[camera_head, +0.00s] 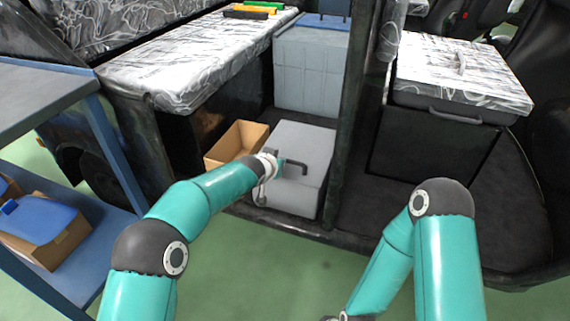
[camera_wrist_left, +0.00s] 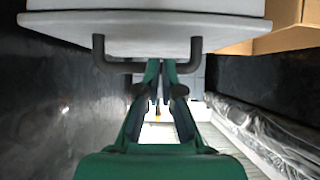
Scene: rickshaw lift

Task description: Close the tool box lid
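The grey tool box (camera_head: 304,141) sits on the dark vehicle floor at the middle of the head view. A dark bar handle (camera_head: 325,165) shows on it; in the left wrist view the grey slab (camera_wrist_left: 200,32) carries the same kind of dark handle (camera_wrist_left: 100,58). I cannot tell whether the lid is fully down. My left gripper (camera_head: 281,164) is at the handle; in the left wrist view its fingers (camera_wrist_left: 160,68) are close together with a narrow gap, overlapping the middle of the bar. I cannot tell whether they grip it. My right gripper is out of view below the head view.
An open cardboard box (camera_head: 237,141) stands directly left of the tool box. A grey-blue crate (camera_head: 311,70) is behind it. A dark post (camera_head: 350,110) rises close on the right. A blue shelf (camera_head: 110,225) stands at the left.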

